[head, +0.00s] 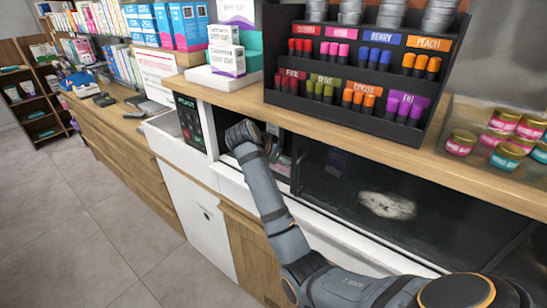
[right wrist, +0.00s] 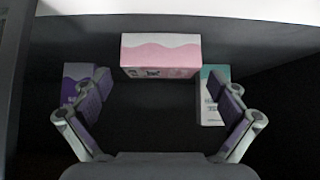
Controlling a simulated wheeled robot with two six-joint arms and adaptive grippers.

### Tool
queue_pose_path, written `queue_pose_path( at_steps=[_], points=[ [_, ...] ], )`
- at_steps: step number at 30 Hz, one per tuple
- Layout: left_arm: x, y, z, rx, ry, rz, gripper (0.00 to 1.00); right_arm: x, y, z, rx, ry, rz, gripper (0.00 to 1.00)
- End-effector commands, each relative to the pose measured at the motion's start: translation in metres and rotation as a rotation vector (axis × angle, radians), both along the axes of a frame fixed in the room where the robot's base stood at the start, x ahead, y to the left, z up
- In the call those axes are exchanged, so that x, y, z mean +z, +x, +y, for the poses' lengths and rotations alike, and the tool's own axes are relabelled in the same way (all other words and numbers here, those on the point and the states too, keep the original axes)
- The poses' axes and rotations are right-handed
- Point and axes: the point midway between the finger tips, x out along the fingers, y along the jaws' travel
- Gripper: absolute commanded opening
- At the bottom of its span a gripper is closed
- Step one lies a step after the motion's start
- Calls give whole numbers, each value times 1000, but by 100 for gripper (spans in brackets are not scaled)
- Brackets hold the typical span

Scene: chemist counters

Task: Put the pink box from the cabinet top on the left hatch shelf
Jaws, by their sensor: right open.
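In the right wrist view a box with a pink wavy top and pink-white front (right wrist: 160,56) stands in a dark compartment, ahead of and between my right fingers. My right gripper (right wrist: 160,100) is open and empty, its fingers spread either side, not touching the pink box. In the head view my right arm reaches from the lower right into a dark opening under the counter; its gripper (head: 273,140) is partly hidden there. My left gripper is not in view.
A purple-and-white box (right wrist: 76,78) stands left of the pink box, and a teal-and-white box (right wrist: 211,98) stands right, each close to a finger. A black lipstick rack (head: 345,112) and small jars (head: 508,143) stand on the wooden counter (head: 225,100).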

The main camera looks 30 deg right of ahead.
Motion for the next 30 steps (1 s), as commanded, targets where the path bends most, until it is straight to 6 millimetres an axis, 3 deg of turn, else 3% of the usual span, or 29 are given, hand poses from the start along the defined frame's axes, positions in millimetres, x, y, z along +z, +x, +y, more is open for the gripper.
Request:
queue_pose_path(
  at_steps=[6,12,30],
  points=[
    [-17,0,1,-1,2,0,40,36,-14,38,4,4,-4,97],
    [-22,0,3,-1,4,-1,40,61,-23,58,2,1,-2,97],
    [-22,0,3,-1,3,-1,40,68,-26,62,1,-1,1,97]
  ],
)
